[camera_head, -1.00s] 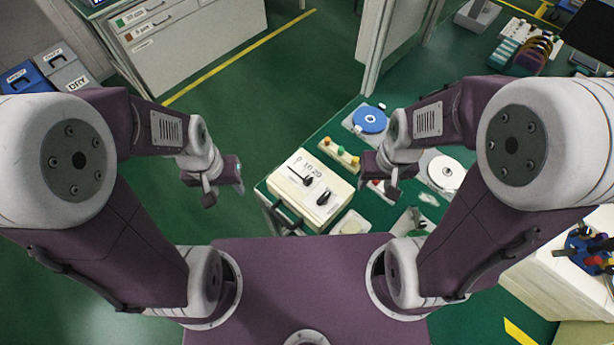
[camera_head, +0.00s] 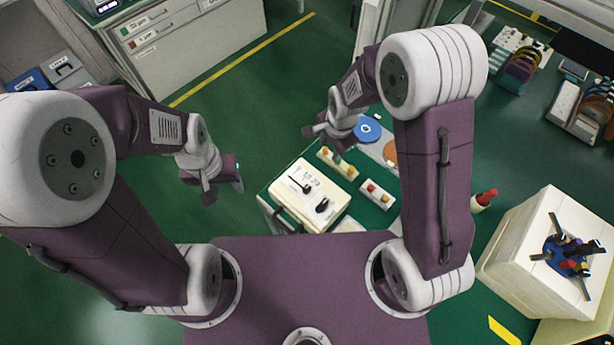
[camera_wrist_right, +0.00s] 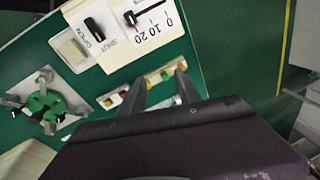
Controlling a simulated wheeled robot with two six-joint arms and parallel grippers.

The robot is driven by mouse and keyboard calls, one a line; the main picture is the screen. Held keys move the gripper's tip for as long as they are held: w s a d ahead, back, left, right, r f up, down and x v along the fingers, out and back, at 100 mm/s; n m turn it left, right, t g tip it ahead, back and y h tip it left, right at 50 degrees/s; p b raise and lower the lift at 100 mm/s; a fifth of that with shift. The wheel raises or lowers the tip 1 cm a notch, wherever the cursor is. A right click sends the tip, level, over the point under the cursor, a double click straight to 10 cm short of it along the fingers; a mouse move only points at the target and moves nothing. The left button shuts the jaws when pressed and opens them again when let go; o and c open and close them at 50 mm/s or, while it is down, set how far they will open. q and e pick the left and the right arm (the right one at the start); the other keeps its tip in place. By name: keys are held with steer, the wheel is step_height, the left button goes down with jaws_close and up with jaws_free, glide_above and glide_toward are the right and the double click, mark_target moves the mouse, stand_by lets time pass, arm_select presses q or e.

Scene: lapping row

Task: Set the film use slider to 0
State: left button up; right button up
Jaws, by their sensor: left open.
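The film use slider (camera_head: 306,187) is a small black knob in a slot on a cream control box (camera_head: 330,214). In the right wrist view the slider knob (camera_wrist_right: 130,18) sits by the 20 end of a scale marked 0, 10, 20. My right gripper (camera_head: 318,130) is above the table's far left side, beyond the box and apart from the slider. In the right wrist view its two fingers (camera_wrist_right: 160,74) are spread with nothing between them. My left gripper (camera_head: 222,194) is open and empty, left of the box, over the floor.
A black rotary knob (camera_head: 322,205) sits beside the slider on the box. Button strips (camera_head: 338,162), a blue disc (camera_head: 367,129) and an orange disc lie on the green table. In the right wrist view a green clamp-like fixture (camera_wrist_right: 46,106) stands there.

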steer(key=s+a+g+p, duration=0.1)
steer(key=a+p, duration=0.1)
steer(key=a, duration=0.2)
steer(key=n+g+p, duration=0.1)
steer(key=n+p, duration=0.1)
steer(key=p, duration=0.1)
glide_toward(307, 188)
steer(key=shift+a+h, duration=0.3)
steer(key=shift+a, duration=0.05)
steer(key=shift+f, duration=0.3)
step_height(307, 188, down, 7)
steer(key=shift+w+f+p, duration=0.15)
steer(key=shift+p, duration=0.65)
steer(key=shift+d+f, duration=0.1)
steer(key=shift+f, duration=0.5)
arm_select(q)
step_height(307, 188, up, 9)
arm_select(e)
jaws_close()
arm_select(q)
steer(key=shift+a, duration=0.1)
